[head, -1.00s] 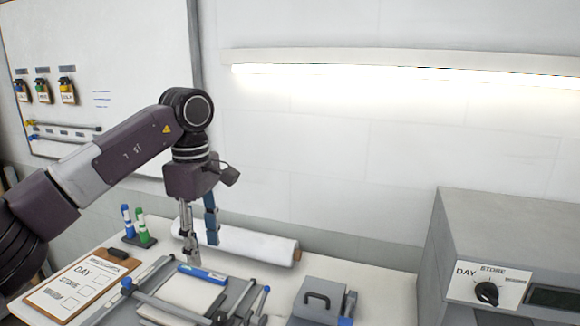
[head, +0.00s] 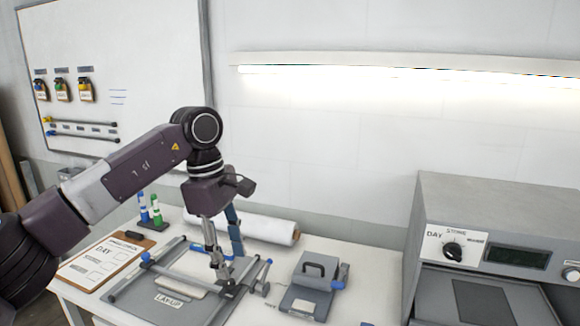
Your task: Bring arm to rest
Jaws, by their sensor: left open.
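My left arm comes in from the left and bends down at the wrist. My left gripper (head: 230,262) points down over the right part of the grey lay-up frame (head: 130,286) on the table. Its silver and blue fingers stand apart, and I see nothing held between them. The fingertips overlap the frame's right side in the picture, so I cannot tell whether they touch it. My right gripper is not in view.
A clipboard (head: 92,266) and blue and green markers (head: 156,212) are at left. A white roll (head: 268,229) lies behind. A grey handled block (head: 313,270) stands right of the frame. The grey press (head: 480,207) fills the right. A whiteboard (head: 150,60) hangs behind.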

